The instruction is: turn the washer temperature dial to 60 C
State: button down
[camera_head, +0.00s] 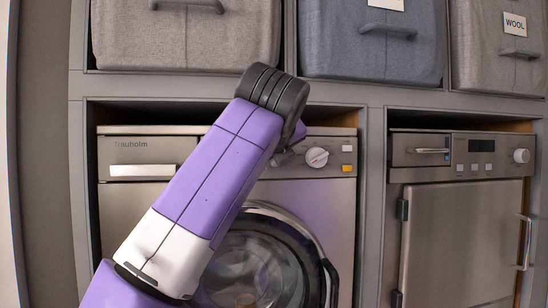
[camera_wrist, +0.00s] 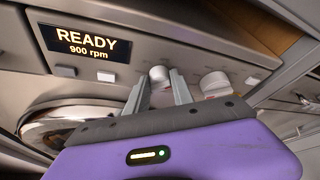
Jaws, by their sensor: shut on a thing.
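The washer (camera_head: 135,205) stands in the left bay, marked "Trauholm". My gripper (camera_wrist: 161,82) is at its control panel, with one finger on each side of a light round dial (camera_wrist: 158,72), and is shut on it. In the head view this dial is hidden behind my arm. A second light dial (camera_wrist: 214,84) with a red mark sits just right of my fingers, apart from them; it also shows in the head view (camera_head: 317,157). I cannot read the dial markings or tell which dial sets temperature. The display (camera_wrist: 86,41) reads "READY 900 rpm".
The washer's round door (camera_head: 262,262) lies below the panel. White and yellow buttons (camera_head: 347,149) are right of the second dial. A steel appliance (camera_head: 460,240) with its own knob stands in the right bay. Fabric bins (camera_head: 372,45) fill the shelf above.

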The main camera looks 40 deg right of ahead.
jog(key=c, duration=1.1)
grip_release()
jog(key=shift+f, duration=0.15)
jog(key=b+v, duration=0.2)
jog(key=v, duration=0.5)
jog(key=shift+s+a, duration=0.2)
jog(key=shift+s, duration=0.05)
